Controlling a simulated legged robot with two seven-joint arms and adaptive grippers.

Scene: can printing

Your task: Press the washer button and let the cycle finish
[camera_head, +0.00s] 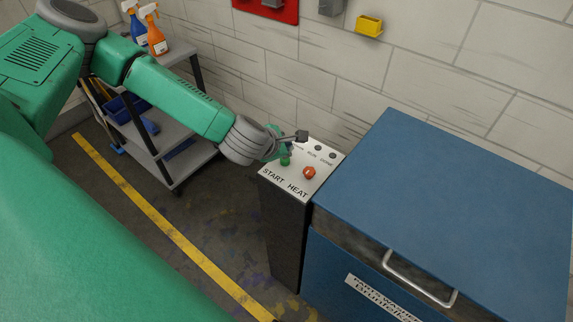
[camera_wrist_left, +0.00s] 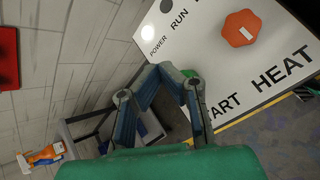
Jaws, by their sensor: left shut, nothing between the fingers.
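The control panel (camera_head: 291,185) tops a dark post beside the blue washer (camera_head: 440,180). It bears a green START button (camera_head: 285,161) and an orange-red HEAT knob (camera_head: 309,173). The knob (camera_wrist_left: 241,28) is large in the left wrist view, where the green button (camera_wrist_left: 187,73) is mostly hidden behind my fingers. A POWER light (camera_wrist_left: 147,32) is white; the RUN light (camera_wrist_left: 167,6) is dark. My left gripper (camera_wrist_left: 165,70) is shut and empty, its tips close over the START button; I cannot tell whether they touch it. My right gripper is out of view.
The washer's flat lid has a metal handle (camera_head: 418,283) at its front. A grey cart (camera_head: 178,164) with spray bottles (camera_head: 154,30) stands at the left by the wall. A yellow line (camera_head: 165,220) crosses the floor.

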